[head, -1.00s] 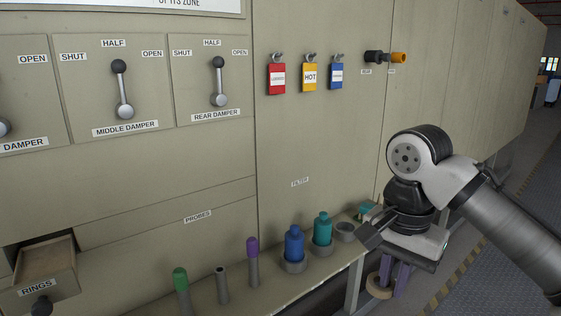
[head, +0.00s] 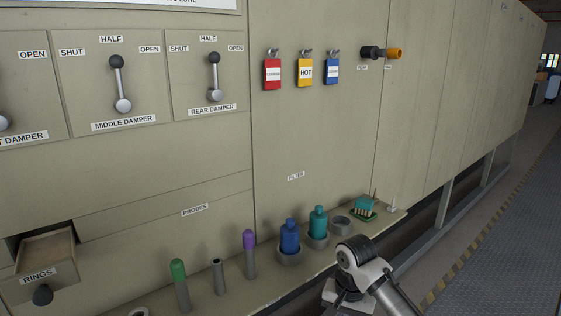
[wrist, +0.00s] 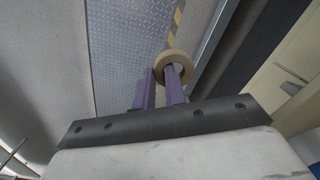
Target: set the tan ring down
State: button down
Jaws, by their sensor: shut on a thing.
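The tan ring (wrist: 161,63) is at the tips of my gripper's purple fingers in the wrist view. My gripper (wrist: 160,74) is shut on it, and the right finger's tip overlaps the ring's hole. Floor plating with a yellow-black stripe shows beyond the ring. In the head view my wrist is at the lower middle, in front of the ledge. The fingers and ring are out of sight there.
The ledge (head: 258,292) carries several probes, a blue bottle (head: 290,236) and a teal bottle (head: 318,222) in grey cups, an empty-looking grey cup (head: 341,226) and a small green rack (head: 364,208). The RINGS drawer (head: 40,274) stands open at lower left.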

jog(key=s+a+f+n, duration=0.1)
jog(key=a+f+n, duration=0.1)
jog(key=a+f, duration=0.65)
jog(key=a+f+n, duration=0.3)
jog(key=a+f, duration=0.3)
jog(key=f, duration=0.6)
notch_tip(320, 180, down, 10)
jog(key=s, duration=0.2)
jog(key=shift+s+a, duration=0.25)
jog(key=shift+a, duration=0.1)
jog(key=w+a+r, duration=0.2)
jog(key=w+r, duration=0.1)
jog(key=w, duration=0.1)
jog(key=shift+s+d+f, duration=0.35)
jog(key=shift+s+f, duration=0.15)
jog(key=shift+s, duration=0.15)
jog(key=shift+s+d+f, duration=0.35)
jog(key=shift+s+f, duration=0.15)
jog(key=shift+s, duration=0.2)
jog(key=shift+s+d+f, duration=0.35)
jog(key=shift+s+f, duration=0.15)
jog(key=shift+s, duration=0.15)
